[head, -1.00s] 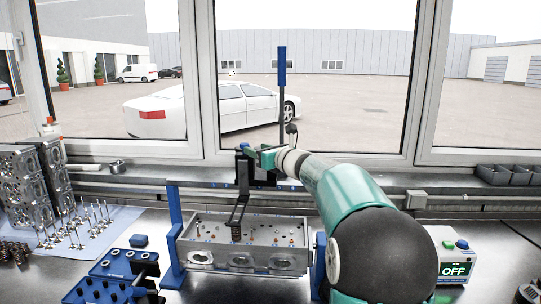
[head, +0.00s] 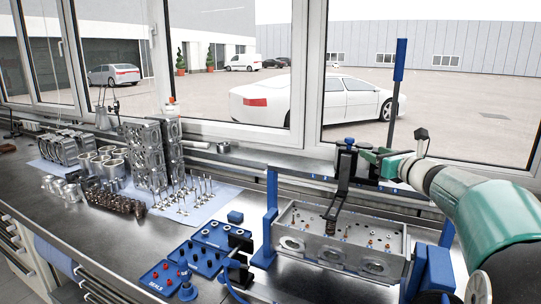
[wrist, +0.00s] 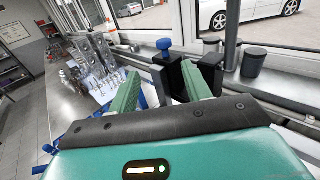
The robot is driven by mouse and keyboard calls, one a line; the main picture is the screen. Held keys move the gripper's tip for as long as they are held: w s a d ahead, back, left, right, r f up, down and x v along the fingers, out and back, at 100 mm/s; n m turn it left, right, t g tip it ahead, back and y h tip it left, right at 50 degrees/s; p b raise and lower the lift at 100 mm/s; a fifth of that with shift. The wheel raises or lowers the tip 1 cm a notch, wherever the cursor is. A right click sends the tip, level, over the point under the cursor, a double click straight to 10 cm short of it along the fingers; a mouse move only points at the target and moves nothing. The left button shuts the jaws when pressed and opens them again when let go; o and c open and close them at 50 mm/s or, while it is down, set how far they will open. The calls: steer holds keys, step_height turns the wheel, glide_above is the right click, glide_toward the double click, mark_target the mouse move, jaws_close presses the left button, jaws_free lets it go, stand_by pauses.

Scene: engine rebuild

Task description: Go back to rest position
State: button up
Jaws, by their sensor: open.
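My gripper (head: 372,157) is at the upper right of the work fixture in the head view. In the wrist view its two green fingers (wrist: 162,74) are spread apart. A black bracket (wrist: 207,72) shows just beyond the fingers; I cannot tell whether they touch it. In the head view the black tool arm (head: 345,180) reaches down to the grey cylinder head (head: 335,243). The cylinder head sits between blue fixture posts (head: 271,215). A blue-handled lever (head: 399,75) stands upright behind my gripper.
Blue trays (head: 190,258) with small parts lie left of the fixture. Several valves (head: 190,192) stand on a pale cloth, with metal engine parts (head: 148,150) behind. Windows line the bench's back. Bare bench (head: 60,215) shows at front left.

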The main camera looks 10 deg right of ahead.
steer(key=s+a+f+n+g+y, duration=0.1)
steer(key=s+a+f+n+g, duration=0.3)
steer(key=s+a+n, duration=0.65)
steer(key=s+a+f+n+g+y, duration=0.1)
steer(key=s+a+f+n+g, duration=0.5)
steer(key=a, duration=0.7)
steer(key=s+f+n+h, duration=0.1)
steer(key=s+f+n, duration=0.2)
steer(key=s+n, duration=0.2)
steer(key=s+f+n+g+h, duration=0.1)
steer(key=s+f+n+h, duration=0.1)
steer(key=s+n, duration=0.4)
steer(key=s+f+n+h, duration=0.2)
steer(key=s+f+n, duration=0.2)
steer(key=s+n, duration=0.2)
steer(key=shift+s+a+f+g, duration=0.25)
steer(key=shift+s+g, duration=0.15)
steer(key=shift+s, duration=0.55)
